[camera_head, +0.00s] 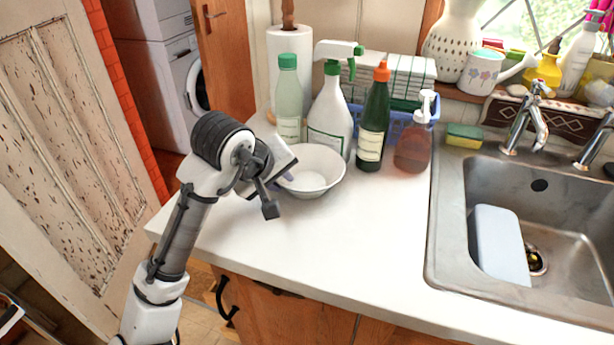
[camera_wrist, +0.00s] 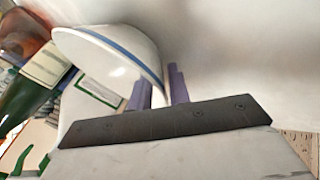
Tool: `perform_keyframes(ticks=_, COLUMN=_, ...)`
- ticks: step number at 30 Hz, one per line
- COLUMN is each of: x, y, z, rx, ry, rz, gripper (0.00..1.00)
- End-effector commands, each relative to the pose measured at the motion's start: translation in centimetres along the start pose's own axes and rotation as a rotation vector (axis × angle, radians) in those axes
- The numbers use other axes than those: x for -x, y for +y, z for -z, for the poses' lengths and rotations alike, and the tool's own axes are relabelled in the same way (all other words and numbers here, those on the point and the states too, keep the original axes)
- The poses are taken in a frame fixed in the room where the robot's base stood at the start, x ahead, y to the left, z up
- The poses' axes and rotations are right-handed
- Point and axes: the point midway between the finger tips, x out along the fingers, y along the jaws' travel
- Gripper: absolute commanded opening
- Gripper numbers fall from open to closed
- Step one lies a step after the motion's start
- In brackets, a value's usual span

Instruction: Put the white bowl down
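The white bowl (camera_head: 314,168) is upright at the back left of the white counter, in front of the bottles. In the wrist view the bowl (camera_wrist: 105,52) shows its outer side with a blue band near the rim. My gripper (camera_head: 284,180) is at the bowl's left edge, its fingers largely hidden in the head view. In the wrist view the two purple fingers of my gripper (camera_wrist: 161,88) are close together with the bowl's rim between them, shut on it. I cannot tell whether the bowl's base touches the counter.
Behind the bowl stand a green-capped bottle (camera_head: 288,100), a white spray bottle (camera_head: 331,118) and a dark green bottle (camera_head: 374,122). A reddish soap dispenser (camera_head: 413,140) is farther right. The sink (camera_head: 480,255) is at the right. The counter (camera_head: 330,245) in front is clear.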

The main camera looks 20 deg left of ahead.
Motion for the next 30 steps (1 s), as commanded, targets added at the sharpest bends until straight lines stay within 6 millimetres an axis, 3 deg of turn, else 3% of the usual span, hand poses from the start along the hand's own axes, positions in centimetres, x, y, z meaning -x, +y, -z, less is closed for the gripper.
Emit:
perform_keyframes(ticks=4, x=0.0, y=0.0, z=0.0, rx=0.000, ry=0.000, rz=0.000, gripper=0.00)
perform_keyframes(ticks=20, x=0.3, y=0.2, z=0.2, rx=0.000, ry=0.002, rz=-0.001, gripper=0.00)
perform_keyframes(ticks=26, x=1.9, y=1.3, z=0.9, rx=-0.002, ry=0.003, rz=-0.001, gripper=0.00)
perform_keyframes(ticks=30, x=4.3, y=2.9, z=1.8, rx=-0.004, ry=0.003, rz=-0.002, gripper=0.00)
